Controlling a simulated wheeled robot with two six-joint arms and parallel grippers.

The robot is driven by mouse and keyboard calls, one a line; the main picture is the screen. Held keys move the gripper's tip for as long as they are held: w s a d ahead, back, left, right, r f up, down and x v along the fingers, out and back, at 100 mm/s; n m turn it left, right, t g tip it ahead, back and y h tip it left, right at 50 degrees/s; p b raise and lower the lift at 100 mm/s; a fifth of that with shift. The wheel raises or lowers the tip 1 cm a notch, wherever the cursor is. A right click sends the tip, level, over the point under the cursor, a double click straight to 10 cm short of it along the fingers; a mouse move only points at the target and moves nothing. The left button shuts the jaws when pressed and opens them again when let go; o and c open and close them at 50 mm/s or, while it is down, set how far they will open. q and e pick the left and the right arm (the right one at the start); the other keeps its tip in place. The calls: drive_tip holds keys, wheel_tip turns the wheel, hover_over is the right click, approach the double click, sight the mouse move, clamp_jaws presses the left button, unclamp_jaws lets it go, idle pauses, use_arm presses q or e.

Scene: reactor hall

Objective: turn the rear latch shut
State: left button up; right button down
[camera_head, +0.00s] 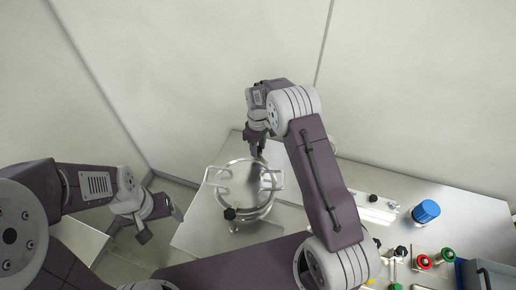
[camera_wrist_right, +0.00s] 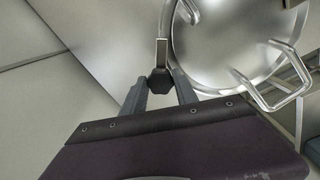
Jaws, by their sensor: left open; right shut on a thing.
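A round metal lid with loop handles (camera_head: 232,166) lies on the steel bench; it also fills the upper right of the right wrist view (camera_wrist_right: 225,50). The rear latch (camera_wrist_right: 162,52) is a flat metal bar at the lid's rim with a black knob. My right gripper (camera_head: 257,149) reaches down at the lid's far edge. In the right wrist view its fingers (camera_wrist_right: 161,87) are closed on the latch's black knob. In the head view the gripper hides this latch. A front latch with a black knob (camera_head: 230,213) shows at the lid's near rim. My left gripper (camera_head: 160,222) is open and empty, left of the bench.
The steel bench (camera_head: 472,222) extends right. A grey bin (camera_head: 490,277) is at the lower right. Pale walls close the back.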

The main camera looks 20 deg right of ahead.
drive_tip(key=m, duration=0.5)
drive_tip(key=shift+m+b, duration=0.3)
drive_tip(key=shift+b, duration=0.05)
drive_tip(key=m, duration=0.5)
drive_tip(key=shift+a+r, duration=0.1)
drive_tip(key=shift+a, duration=0.05)
drive_tip(key=shift+m, duration=0.4)
drive_tip(key=c, duration=0.9)
unclamp_jaws()
drive_tip(key=shift+c, duration=0.2)
drive_tip(key=shift+r+b, duration=0.25)
drive_tip(key=shift+b, duration=0.15)
wheel_tip(320, 180, up, 8)
drive_tip(key=b, duration=0.2)
drive_tip(key=shift+r, duration=0.25)
